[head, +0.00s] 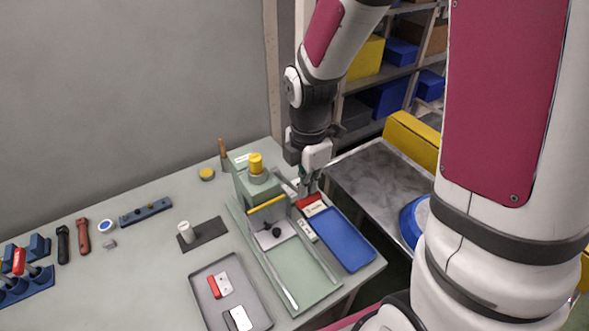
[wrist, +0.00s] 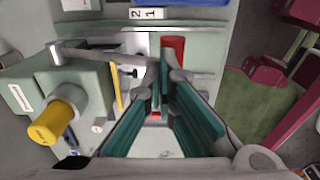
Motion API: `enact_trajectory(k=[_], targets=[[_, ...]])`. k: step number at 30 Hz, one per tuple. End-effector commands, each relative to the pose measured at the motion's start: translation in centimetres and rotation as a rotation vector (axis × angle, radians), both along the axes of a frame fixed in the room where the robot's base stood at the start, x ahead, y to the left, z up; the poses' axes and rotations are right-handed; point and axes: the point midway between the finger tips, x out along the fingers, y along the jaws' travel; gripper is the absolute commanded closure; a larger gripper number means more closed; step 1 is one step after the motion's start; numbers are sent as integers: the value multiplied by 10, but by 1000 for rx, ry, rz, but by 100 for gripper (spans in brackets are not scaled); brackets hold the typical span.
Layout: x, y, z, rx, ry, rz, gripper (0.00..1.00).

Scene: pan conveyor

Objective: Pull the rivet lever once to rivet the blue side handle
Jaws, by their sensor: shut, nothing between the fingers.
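The green rivet press (head: 243,185) stands on the bench, with a yellow knob (head: 256,164) on top; its body also shows in the wrist view (wrist: 62,92). A grey lever arm (head: 284,183) reaches from the press toward my gripper. A red part (head: 311,201), possibly the lever's grip, lies just below my gripper (head: 309,187). In the wrist view the red part (wrist: 173,48) shows just beyond my fingertips (wrist: 166,68). My gripper is shut and empty. I cannot tell whether it touches the red part. I cannot make out a blue side handle in the press.
A blue tray (head: 349,244) lies right of the press. A steel surface (head: 374,177) with a blue round pan (head: 408,223) is farther right. Hand tools lie at the left; a wall stands behind the bench.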

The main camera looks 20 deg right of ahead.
Motion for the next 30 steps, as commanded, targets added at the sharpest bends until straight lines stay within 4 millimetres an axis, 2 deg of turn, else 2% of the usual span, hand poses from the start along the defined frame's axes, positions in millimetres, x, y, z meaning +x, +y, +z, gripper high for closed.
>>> enact_trajectory(k=[18,30], targets=[[-14,-3,-31,1,2,-1,100],[-16,-3,-34,1,2,0,100]])
